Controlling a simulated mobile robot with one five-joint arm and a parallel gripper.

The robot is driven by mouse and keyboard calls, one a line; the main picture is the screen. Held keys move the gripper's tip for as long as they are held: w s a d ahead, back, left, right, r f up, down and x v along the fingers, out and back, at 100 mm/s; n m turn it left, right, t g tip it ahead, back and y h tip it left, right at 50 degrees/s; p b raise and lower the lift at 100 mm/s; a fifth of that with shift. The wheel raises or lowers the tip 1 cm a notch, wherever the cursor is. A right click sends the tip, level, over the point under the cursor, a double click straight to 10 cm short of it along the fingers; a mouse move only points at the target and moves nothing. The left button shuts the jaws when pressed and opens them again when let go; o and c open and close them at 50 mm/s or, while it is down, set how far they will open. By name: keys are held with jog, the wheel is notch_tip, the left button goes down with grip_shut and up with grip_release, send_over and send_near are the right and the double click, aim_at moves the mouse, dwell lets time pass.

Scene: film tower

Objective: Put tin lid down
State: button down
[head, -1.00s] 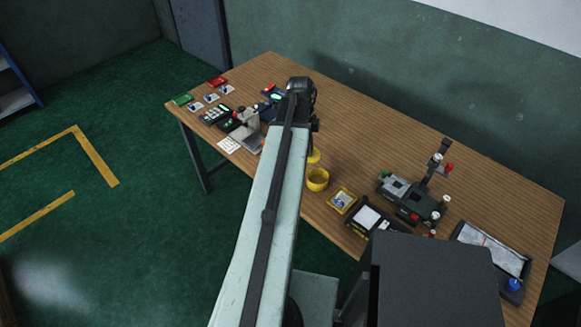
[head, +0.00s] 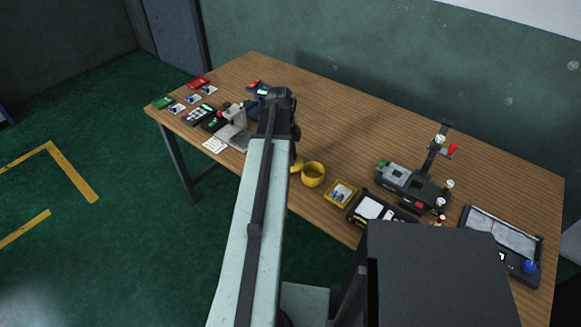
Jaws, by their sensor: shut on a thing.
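A round yellow tin (head: 313,177) stands on the wooden table, just right of my arm in the head view. Its top looks open. A small yellow piece, the tin lid (head: 297,166), shows at the right edge of my arm, beside the tin's upper left. The rest of the lid is hidden by my arm. My gripper (head: 295,152) hangs at the far end of the arm, mostly hidden behind it, and is shut on the lid. I cannot tell whether the lid touches the table.
A yellow tray (head: 341,193) and a dark device with a white panel (head: 371,208) lie right of the tin. A splicer-like machine (head: 410,183) stands farther right, near a light-topped tray (head: 502,240). Small devices and cards (head: 200,115) fill the left end. The table's back middle is clear.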

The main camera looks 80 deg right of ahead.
notch_tip(320, 180, down, 3)
jog(key=shift+r+b, duration=0.1)
jog(key=shift+b, duration=0.7)
jog(key=shift+w+r, duration=0.1)
jog(key=shift+r, duration=0.15)
jog(key=c, duration=1.7)
grip_release()
jog(key=shift+f, duration=0.25)
jog(key=shift+c, duration=0.2)
jog(key=o, duration=0.4)
jog(key=shift+r, duration=0.1)
jog(key=r+p, duration=0.4)
jog(key=w+r+p, duration=0.1)
jog(key=r+p, duration=0.3)
jog(key=w+r+p, duration=0.1)
jog(key=r+p, duration=0.3)
jog(key=shift+r, duration=0.1)
